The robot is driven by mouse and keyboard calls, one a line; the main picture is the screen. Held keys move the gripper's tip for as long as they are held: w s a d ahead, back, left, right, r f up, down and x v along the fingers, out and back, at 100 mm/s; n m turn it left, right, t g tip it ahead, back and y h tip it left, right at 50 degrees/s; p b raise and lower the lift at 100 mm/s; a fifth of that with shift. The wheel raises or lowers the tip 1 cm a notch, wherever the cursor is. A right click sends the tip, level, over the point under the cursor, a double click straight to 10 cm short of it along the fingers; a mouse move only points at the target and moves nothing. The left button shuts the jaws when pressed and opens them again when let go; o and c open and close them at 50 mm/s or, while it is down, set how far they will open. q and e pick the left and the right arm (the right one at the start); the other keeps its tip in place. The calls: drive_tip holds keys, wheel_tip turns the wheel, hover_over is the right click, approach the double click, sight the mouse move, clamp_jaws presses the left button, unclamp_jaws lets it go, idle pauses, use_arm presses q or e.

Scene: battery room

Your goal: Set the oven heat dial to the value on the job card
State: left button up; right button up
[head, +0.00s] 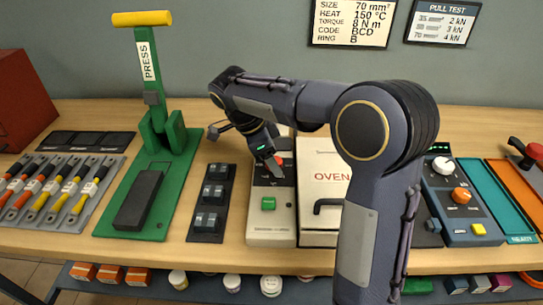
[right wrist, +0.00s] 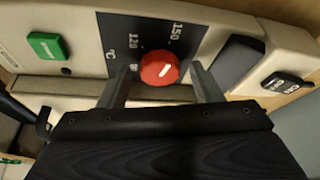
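The oven (head: 318,170) is a cream unit with a control panel on its left side. Its red heat dial (right wrist: 160,68) has a short white mark that appears to point up and right; the printed 120 and 150 show above it, and another number is partly hidden. My right gripper (right wrist: 160,78) is open, with one finger on each side of the dial and a visible gap to it. In the head view my right gripper (head: 272,160) hides most of the dial. The job card (head: 352,22) on the wall reads HEAT 150 °C. My left gripper is not in view.
A green button (head: 268,204) sits on the oven panel below the dial. A green press (head: 157,150) and a rack of cables (head: 63,190) stand at left. A blue device with knobs (head: 458,205) stands right. My right arm covers part of the oven.

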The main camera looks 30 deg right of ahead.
drive_tip(key=p+v, duration=0.1)
drive_tip(key=v, duration=0.6)
drive_tip(key=shift+r, duration=0.35)
drive_tip(key=shift+a, duration=0.15)
